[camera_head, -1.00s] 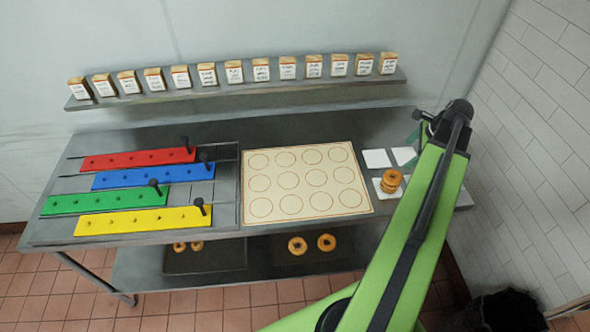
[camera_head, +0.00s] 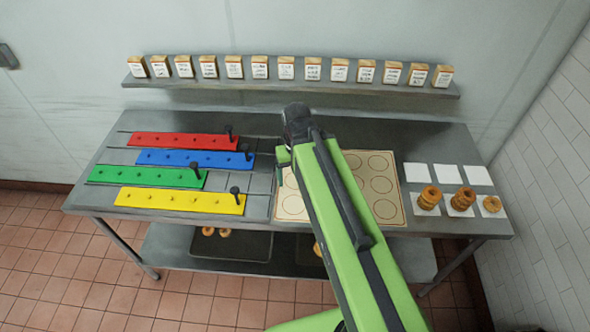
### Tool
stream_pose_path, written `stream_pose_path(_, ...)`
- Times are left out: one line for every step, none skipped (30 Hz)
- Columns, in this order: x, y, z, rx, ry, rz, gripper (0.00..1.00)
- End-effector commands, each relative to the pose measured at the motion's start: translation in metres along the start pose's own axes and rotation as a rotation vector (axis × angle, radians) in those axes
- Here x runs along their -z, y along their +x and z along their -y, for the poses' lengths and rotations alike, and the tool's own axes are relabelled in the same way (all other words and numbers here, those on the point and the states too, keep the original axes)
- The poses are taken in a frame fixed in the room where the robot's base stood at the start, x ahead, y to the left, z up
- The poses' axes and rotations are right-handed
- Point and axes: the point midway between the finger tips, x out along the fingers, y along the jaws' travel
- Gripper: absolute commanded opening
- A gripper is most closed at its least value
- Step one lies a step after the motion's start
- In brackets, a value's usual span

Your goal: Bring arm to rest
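My green arm (camera_head: 345,215) reaches up from the bottom of the view, over the middle of the steel table. Its end, with the green edge of my gripper (camera_head: 284,155), is near the left part of the tan board with circles (camera_head: 388,208). The fingers are mostly hidden behind the arm, so I cannot tell whether they are open or shut. No held thing shows. Stacks of bagels (camera_head: 429,198) and (camera_head: 463,199) and a smaller pile (camera_head: 491,204) stand on white squares at the right end of the table.
Red (camera_head: 180,141), blue (camera_head: 195,158), green (camera_head: 145,176) and yellow (camera_head: 180,201) slider bars with black knobs lie on the left. A shelf (camera_head: 300,88) with several small labelled boxes runs behind. Bagels (camera_head: 215,232) lie on a lower tray. A tiled wall is at right.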

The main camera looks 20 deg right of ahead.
Motion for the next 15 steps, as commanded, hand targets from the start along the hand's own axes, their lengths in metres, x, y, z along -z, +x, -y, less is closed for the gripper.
stream_pose_path(0.000,0.006,0.000,0.000,0.001,0.000,0.83)
stream_pose_path(0.000,0.011,0.000,0.000,0.001,0.000,0.83)
stream_pose_path(0.000,0.020,0.000,0.001,0.002,0.000,0.83)
stream_pose_path(0.000,0.029,0.000,0.001,0.002,0.000,0.83)
stream_pose_path(0.000,0.039,0.000,0.001,0.002,0.000,0.83)
stream_pose_path(0.000,0.052,0.000,0.001,0.003,-0.001,0.83)
stream_pose_path(0.000,0.062,0.000,0.001,0.003,-0.001,0.83)
stream_pose_path(0.000,0.072,0.000,0.001,0.003,-0.001,0.83)
stream_pose_path(0.000,0.081,-0.001,0.001,0.003,-0.001,0.83)
stream_pose_path(0.000,0.086,-0.001,0.001,0.003,-0.001,0.83)
stream_pose_path(0.000,0.087,-0.001,0.001,0.004,-0.001,0.83)
stream_pose_path(0.000,0.086,-0.001,0.001,0.004,-0.001,0.83)
stream_pose_path(0.000,0.084,-0.001,0.001,0.004,-0.001,0.83)
stream_pose_path(0.000,0.081,-0.001,0.001,0.004,-0.001,0.83)
stream_pose_path(0.000,0.080,-0.001,0.001,0.004,-0.001,0.83)
